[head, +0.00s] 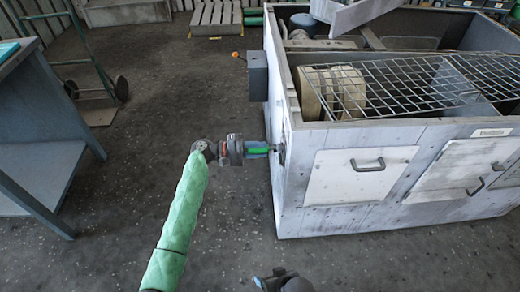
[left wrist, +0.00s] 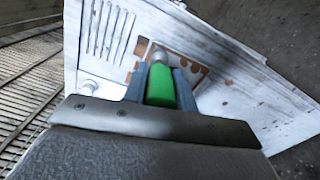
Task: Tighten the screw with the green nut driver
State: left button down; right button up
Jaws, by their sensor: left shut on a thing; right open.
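My left gripper (head: 258,149) is shut on the green nut driver (head: 257,152) and holds it roughly level against the left side of the blower housing (head: 300,200). In the left wrist view the green handle (left wrist: 160,88) sits between both fingers, its far end pointing at the housing wall (left wrist: 110,45). A rounded grey end shows beyond the handle, in front of a rust-marked recess. The screw itself is hidden or too small to tell, and I cannot tell whether the driver touches it. My right gripper (head: 270,281) is open and empty at the bottom edge.
A wire grate (head: 430,80) and a pale drum (head: 335,92) are at the open top of the housing. A grey box (head: 257,76) juts from its left side. A blue-grey table (head: 40,130) and a hand truck (head: 85,65) stand left. The floor between is clear.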

pick_arm(q)
jog(key=a, duration=1.2)
jog(key=shift+a, duration=0.2)
dwell(0.7)
dwell(0.5)
